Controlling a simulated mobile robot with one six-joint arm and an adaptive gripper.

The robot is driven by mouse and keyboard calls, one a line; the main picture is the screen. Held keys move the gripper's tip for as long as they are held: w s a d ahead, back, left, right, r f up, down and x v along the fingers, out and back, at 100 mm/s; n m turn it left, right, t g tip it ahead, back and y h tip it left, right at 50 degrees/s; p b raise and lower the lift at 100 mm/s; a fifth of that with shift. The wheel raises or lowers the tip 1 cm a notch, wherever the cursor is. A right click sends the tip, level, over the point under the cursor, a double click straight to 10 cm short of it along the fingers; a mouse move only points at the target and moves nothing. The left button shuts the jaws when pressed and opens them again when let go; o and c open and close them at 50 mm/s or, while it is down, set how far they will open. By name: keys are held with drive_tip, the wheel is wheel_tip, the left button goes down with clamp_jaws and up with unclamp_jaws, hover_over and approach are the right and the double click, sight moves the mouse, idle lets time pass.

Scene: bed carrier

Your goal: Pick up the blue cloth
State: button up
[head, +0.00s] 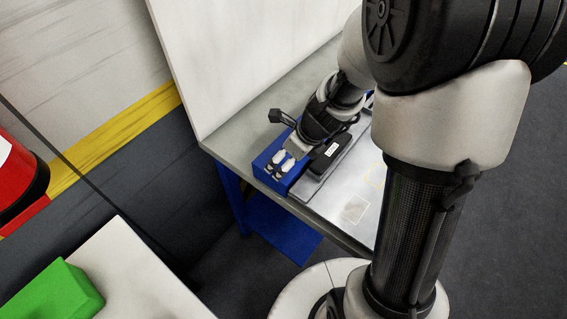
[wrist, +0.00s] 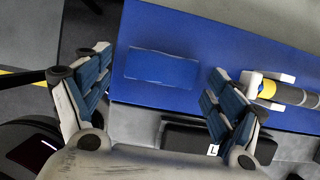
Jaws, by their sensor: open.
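The blue cloth (wrist: 162,68) shows in the wrist view as a flat, darker-edged rectangle on a blue box (wrist: 260,40). It lies beyond and between the spread fingers of my gripper (wrist: 157,82), which is open and empty. The fingers stand to either side of the cloth and do not visibly touch it. In the head view my gripper (head: 278,163) is over the blue box (head: 263,169) at the table's near left corner. I cannot make out the cloth in the head view, where the gripper covers much of the box.
A black case (head: 331,154) with a white label lies close right of the gripper on the grey table (head: 245,125); it shows in the wrist view (wrist: 185,138). A yellow and grey cylindrical tool (wrist: 285,92) lies right of the right finger. A white panel (head: 235,55) stands behind.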

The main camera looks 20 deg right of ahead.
drive_tip(key=shift+c, duration=0.5)
drive_tip(key=c, duration=0.9)
drive_tip(key=shift+o, duration=0.2)
wheel_tip(320, 180, up, 20)
drive_tip(key=p, duration=1.2)
